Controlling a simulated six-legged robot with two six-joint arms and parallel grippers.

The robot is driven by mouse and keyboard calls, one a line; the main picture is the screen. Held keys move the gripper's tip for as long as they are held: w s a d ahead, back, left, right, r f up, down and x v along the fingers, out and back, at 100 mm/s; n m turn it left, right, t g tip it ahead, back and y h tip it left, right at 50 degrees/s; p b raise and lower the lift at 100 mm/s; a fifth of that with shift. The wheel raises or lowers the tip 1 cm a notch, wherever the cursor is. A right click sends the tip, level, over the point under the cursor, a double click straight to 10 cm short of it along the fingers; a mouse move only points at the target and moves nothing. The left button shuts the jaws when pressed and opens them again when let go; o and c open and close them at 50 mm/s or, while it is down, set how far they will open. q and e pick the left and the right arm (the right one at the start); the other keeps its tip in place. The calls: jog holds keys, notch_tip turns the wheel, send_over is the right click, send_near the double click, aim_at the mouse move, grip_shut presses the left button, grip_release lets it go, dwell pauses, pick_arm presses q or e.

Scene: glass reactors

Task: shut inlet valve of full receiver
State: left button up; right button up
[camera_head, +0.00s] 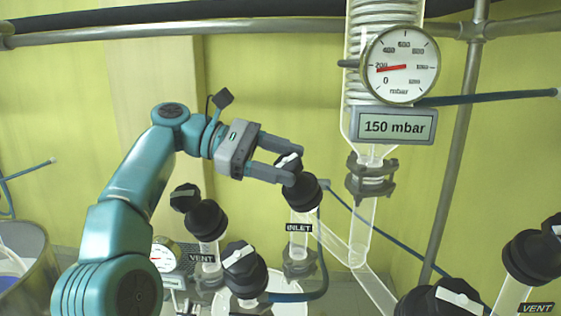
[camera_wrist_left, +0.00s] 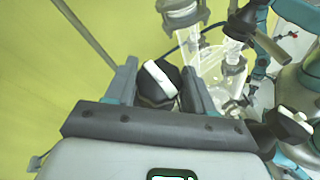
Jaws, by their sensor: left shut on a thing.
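The inlet valve has a black knob with a white bar (camera_head: 288,161), a black collar (camera_head: 303,192) and an INLET label (camera_head: 299,228) on its glass tube. My left gripper (camera_head: 296,166) reaches it from the left and is shut on the knob, one finger on each side. In the left wrist view the knob (camera_wrist_left: 158,84) sits between the fingers, its white bar slanted across the top. Its exact turn against the tube is hard to tell. My right gripper is not in view.
A VENT valve (camera_head: 208,220) and another black valve (camera_head: 242,268) stand close below-left. A second VENT valve (camera_head: 530,257) is at lower right. A round gauge (camera_head: 401,66) and a 150 mbar display (camera_head: 393,126) hang right of the gripper. A metal rail (camera_head: 250,28) crosses above.

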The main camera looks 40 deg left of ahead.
pick_arm(q)
jog(key=shift+d+f+m+g, duration=0.1)
jog(key=shift+f+m+g, duration=0.15)
jog(key=shift+m+g, duration=0.2)
dwell(0.3)
jog(key=o, duration=1)
jog(key=shift+w+d, duration=0.1)
jog(key=shift+w+d+r, duration=0.1)
jog(key=shift+w+d, duration=0.05)
jog(key=shift+d, duration=0.05)
jog(key=shift+s+a, duration=0.2)
jog(key=shift+a, duration=0.1)
jog(key=shift+s+r, duration=0.1)
jog(key=shift+r, duration=0.1)
